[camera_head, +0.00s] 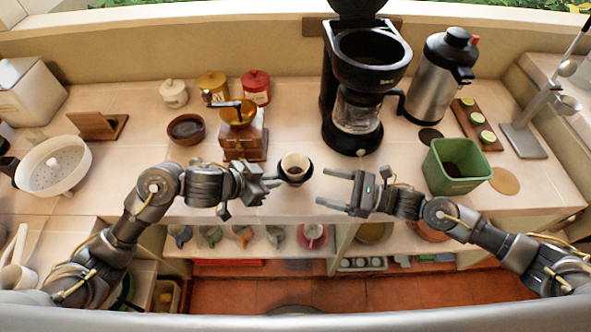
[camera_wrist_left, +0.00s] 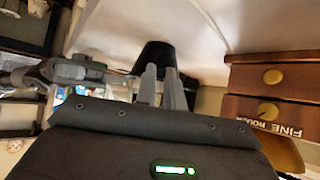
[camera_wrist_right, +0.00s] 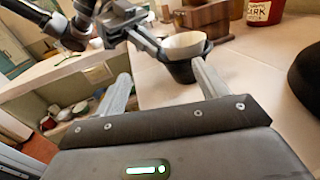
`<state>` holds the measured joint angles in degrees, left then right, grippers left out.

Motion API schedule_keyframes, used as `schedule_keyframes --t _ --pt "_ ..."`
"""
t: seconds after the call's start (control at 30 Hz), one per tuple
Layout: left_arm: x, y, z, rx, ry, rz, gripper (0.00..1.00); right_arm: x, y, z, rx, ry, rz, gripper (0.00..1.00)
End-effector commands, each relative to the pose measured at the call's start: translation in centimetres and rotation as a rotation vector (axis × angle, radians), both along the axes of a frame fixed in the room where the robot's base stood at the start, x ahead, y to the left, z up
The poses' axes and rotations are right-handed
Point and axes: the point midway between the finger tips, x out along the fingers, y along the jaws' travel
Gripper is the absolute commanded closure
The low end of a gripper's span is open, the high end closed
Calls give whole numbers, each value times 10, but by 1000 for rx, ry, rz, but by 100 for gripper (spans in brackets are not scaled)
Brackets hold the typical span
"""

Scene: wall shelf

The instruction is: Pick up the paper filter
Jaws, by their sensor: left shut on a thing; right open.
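The white paper filter (camera_head: 295,162) sits inside a black holder (camera_head: 296,178), with something brown inside it. In the right wrist view the filter (camera_wrist_right: 185,42) rises above the rim of the black holder (camera_wrist_right: 190,70). My left gripper (camera_head: 273,184) is shut on the holder's left side. In the left wrist view the holder (camera_wrist_left: 155,57) shows dark at the fingertips, and the filter is hidden. My right gripper (camera_head: 333,190) is open and empty, to the right of the holder, fingers pointing toward it.
A wooden coffee grinder (camera_head: 243,138) stands behind and left of the holder. A black coffee maker (camera_head: 352,120) stands behind right. A green container (camera_head: 452,170) is to the right. Cups hang below the counter (camera_head: 225,210). Bare counter lies between the coffee maker and my right gripper.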

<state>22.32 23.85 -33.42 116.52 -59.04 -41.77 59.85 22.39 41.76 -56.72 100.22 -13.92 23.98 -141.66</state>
Motion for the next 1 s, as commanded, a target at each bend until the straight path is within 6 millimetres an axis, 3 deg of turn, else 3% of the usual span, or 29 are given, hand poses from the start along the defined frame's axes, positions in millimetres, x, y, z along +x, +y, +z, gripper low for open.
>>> schedule_keyframes --t 0.1,0.27,0.7,1.0 --pt "0 0 0 1 1 0 100 19 -18 4 -6 -26 -66 27" --pt "0 0 0 1 1 0 100 26 -25 6 -7 -35 -89 27" --pt "0 0 0 1 1 0 100 48 33 6 -5 -34 -87 27" --pt "0 0 0 1 1 0 100 52 44 6 -5 -33 -87 27"
